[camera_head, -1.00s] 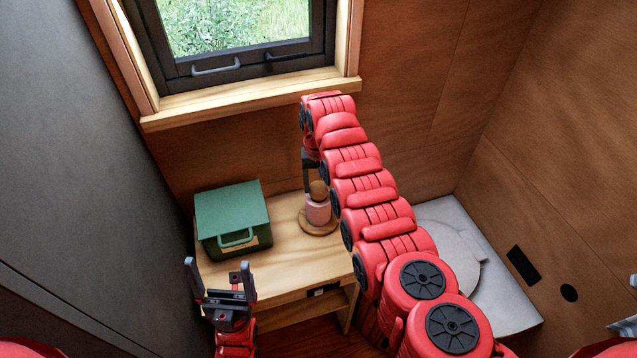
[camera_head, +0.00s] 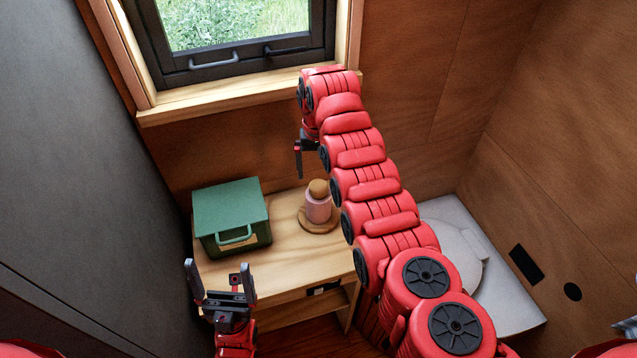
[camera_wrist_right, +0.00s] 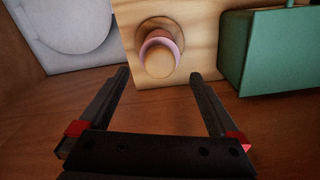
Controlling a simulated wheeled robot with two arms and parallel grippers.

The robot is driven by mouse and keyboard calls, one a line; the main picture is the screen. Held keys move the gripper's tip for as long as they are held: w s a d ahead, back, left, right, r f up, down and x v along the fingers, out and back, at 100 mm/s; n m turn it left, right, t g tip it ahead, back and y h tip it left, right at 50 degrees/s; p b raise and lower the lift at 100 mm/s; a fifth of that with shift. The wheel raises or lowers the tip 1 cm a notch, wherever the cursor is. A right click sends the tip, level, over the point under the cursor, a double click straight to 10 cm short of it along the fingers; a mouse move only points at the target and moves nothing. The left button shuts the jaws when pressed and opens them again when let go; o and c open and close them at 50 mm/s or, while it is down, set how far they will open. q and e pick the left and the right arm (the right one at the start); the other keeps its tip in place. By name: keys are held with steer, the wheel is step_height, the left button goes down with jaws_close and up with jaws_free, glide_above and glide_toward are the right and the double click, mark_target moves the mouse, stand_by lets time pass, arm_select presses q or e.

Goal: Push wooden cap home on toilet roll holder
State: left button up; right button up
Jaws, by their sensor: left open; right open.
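The toilet roll holder has a round wooden base (camera_head: 318,226) on the wooden cabinet top. A pink roll (camera_head: 318,208) stands upright on it, and the rounded wooden cap (camera_head: 318,188) sits on top of the roll. In the right wrist view the cap (camera_wrist_right: 159,62) shows end-on inside the pink ring, beyond the fingers. My right gripper (camera_head: 299,172) is above and a little behind the holder, apart from it; the right wrist view shows its fingers (camera_wrist_right: 160,88) open and empty. My left gripper (camera_head: 220,276) is open and empty in front of the cabinet's left part.
A green box (camera_head: 232,216) with a handle stands on the cabinet (camera_head: 290,262), left of the holder. The window sill (camera_head: 245,97) and wall are behind my right arm. The white toilet (camera_head: 465,260) is at the right. Bare cabinet top lies in front of the holder.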

step_height(320, 180, up, 7)
steer(key=b, duration=0.2)
step_height(320, 180, up, 6)
steer(key=p, duration=0.5)
glide_above(319, 186)
steer(key=shift+f, duration=0.2)
steer(key=shift+f, duration=0.1)
